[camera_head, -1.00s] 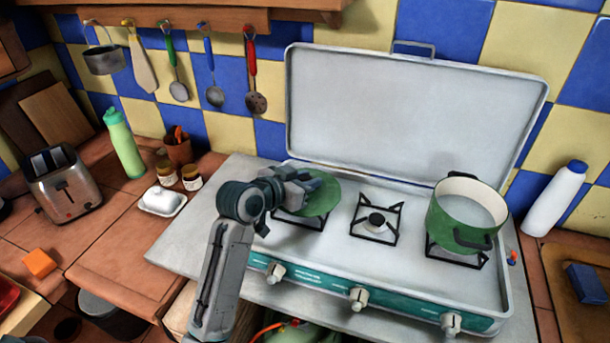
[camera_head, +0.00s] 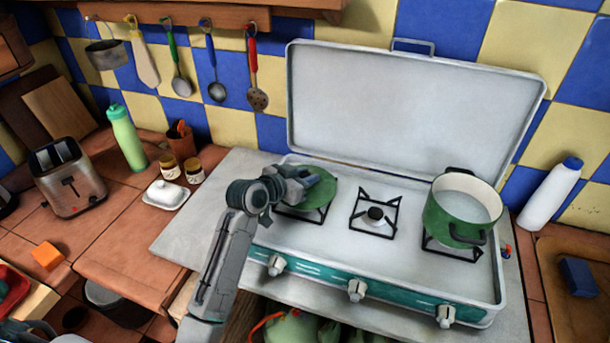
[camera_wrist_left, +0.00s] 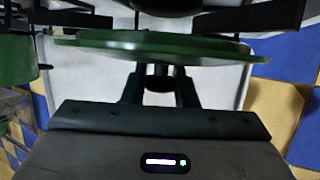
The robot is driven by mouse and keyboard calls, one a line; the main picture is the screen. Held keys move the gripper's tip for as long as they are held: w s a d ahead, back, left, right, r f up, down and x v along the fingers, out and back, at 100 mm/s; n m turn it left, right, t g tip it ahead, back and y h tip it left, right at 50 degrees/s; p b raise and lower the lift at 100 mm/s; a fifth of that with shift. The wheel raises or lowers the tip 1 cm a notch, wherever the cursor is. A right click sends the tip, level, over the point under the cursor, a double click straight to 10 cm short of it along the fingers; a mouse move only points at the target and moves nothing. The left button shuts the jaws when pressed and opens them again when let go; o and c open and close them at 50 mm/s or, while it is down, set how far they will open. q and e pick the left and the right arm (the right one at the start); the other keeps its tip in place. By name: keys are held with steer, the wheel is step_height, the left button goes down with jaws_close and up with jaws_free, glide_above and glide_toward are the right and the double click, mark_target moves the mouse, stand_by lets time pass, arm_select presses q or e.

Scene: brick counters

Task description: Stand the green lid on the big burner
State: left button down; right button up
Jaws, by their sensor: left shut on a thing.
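The green lid (camera_head: 318,193) is over the left burner (camera_head: 293,213) of the camping stove and hides most of that burner. My left gripper (camera_head: 305,181) is shut on the lid's knob from above. In the left wrist view the lid (camera_wrist_left: 150,47) appears edge-on, close to the dark burner grate (camera_wrist_left: 250,20). I cannot tell whether it touches the grate. The middle burner (camera_head: 375,215) is bare and looks small. My right gripper is not in view.
A green pot (camera_head: 463,212) stands on the right burner. The stove's raised cover (camera_head: 410,105) stands behind the burners. A butter dish (camera_head: 166,195), jars and a green bottle (camera_head: 126,138) are on the tiled counter to the left. A white bottle (camera_head: 550,195) stands at the right.

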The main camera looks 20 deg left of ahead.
arm_select(q)
steer(key=shift+f, duration=0.2)
steer(key=c, duration=1.1)
jaws_free()
steer(key=shift+r, duration=0.1)
steer(key=shift+c, duration=0.2)
steer(key=shift+r, duration=0.35)
steer(key=b+v, duration=0.2)
steer(key=v, duration=1)
steer(key=shift+s+f, duration=0.1)
